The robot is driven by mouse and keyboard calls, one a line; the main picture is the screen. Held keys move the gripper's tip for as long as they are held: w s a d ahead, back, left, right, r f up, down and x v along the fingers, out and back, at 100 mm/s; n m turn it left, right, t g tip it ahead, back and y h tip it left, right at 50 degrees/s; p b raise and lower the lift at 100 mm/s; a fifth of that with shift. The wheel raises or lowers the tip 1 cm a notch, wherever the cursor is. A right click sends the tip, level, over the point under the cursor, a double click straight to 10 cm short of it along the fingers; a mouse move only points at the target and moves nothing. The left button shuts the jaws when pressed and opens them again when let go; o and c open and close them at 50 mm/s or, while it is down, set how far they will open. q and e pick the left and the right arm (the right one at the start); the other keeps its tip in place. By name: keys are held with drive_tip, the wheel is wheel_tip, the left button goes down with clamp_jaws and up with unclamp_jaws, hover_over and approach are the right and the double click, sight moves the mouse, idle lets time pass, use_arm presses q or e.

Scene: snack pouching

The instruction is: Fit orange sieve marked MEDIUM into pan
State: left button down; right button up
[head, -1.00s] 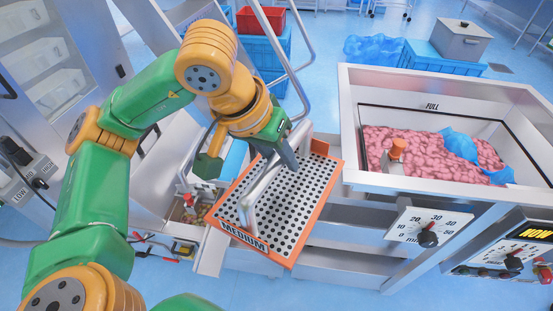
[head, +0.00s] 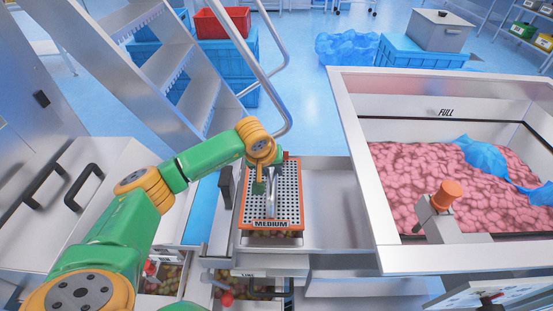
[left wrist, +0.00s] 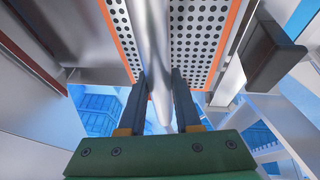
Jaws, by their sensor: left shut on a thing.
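The orange-framed sieve (head: 289,210) has a black-holed white plate, and its front edge reads MEDIUM. It lies roughly level over the left part of a metal pan-like bay (head: 337,190), left of the big vat. I cannot tell whether it rests in the pan or hovers just above it. My left gripper (head: 265,183) is above the sieve, shut on its silver bar handle (head: 269,201). In the left wrist view, the fingers (left wrist: 165,103) straddle the handle (left wrist: 150,40), with the perforated plate on both sides. My right gripper is not in view.
The steel vat (head: 352,125) of pink contents stands at right, with an orange-capped fitting (head: 447,193). A dark-handled fixture (head: 225,187) stands close left of the sieve. Bins of small mixed pieces (head: 160,282) sit below. A metal stair (head: 185,75) is behind.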

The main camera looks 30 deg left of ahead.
sight(281, 207)
use_arm(q)
drive_tip(key=shift+w+a+f, duration=0.1)
drive_tip(key=shift+w+f, duration=0.25)
drive_tip(key=shift+f, duration=0.25)
drive_tip(key=shift+s+r, duration=0.3)
drive_tip(key=shift+s, duration=0.05)
drive_tip(key=shift+w+f+b, duration=0.1)
drive_tip(key=shift+f+b, duration=0.6)
wheel_tip(281, 207, down, 5)
drive_tip(key=b, duration=0.4)
drive_tip(key=shift+r, duration=0.2)
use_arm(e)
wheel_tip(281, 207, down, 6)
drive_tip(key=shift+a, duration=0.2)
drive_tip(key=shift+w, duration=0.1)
use_arm(q)
drive_tip(key=shift+b, duration=0.4)
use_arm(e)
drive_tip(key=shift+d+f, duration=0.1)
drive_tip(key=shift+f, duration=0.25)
use_arm(q)
drive_tip(key=shift+f+b, duration=1.05)
drive_tip(key=shift+f, duration=0.1)
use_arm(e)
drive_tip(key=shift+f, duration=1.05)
use_arm(q)
drive_tip(key=c, duration=0.5)
unclamp_jaws()
drive_tip(key=shift+r, duration=0.1)
